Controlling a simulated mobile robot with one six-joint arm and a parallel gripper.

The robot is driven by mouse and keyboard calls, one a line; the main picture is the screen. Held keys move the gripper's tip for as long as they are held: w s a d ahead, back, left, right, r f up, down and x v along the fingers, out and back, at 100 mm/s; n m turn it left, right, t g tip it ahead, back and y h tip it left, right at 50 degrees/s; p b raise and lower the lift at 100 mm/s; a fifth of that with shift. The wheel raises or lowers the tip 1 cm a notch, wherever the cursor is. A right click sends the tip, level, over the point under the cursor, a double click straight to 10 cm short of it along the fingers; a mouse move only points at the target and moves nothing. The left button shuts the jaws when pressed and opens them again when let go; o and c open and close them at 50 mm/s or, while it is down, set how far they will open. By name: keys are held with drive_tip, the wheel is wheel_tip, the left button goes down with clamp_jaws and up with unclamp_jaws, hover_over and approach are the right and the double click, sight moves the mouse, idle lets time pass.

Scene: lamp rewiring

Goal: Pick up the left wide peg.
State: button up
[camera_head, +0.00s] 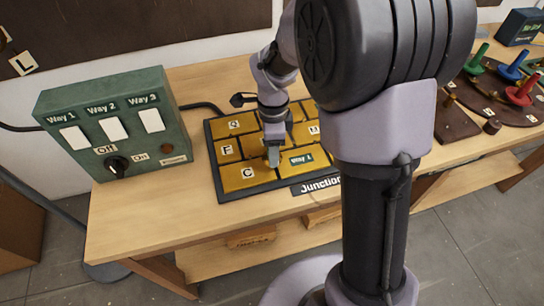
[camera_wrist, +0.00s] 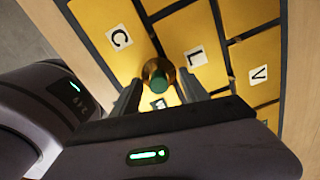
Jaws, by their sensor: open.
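A round peg (camera_wrist: 159,80), brass-coloured with a teal end, shows between my two fingers in the wrist view, over the yellow tiles. I cannot tell from the views whether it is the left wide peg. My gripper (camera_wrist: 160,88) is open, with one finger on each side of this peg; I cannot tell whether either finger touches it. In the head view my gripper (camera_head: 272,156) points down at the junction board (camera_head: 226,193), between the C tile and the Way 1 label. The peg is not clear there.
A green switch box (camera_head: 112,125) with three white switches stands left on the wooden table (camera_head: 130,222). At right, green (camera_head: 476,62), blue (camera_head: 512,70) and red (camera_head: 522,92) upright pieces stand on a dark board. My arm hides the table between. Bare tabletop lies before the switch box.

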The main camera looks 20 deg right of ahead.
drive_tip(key=shift+s+r, duration=0.1)
clamp_jaws()
idle(0.3)
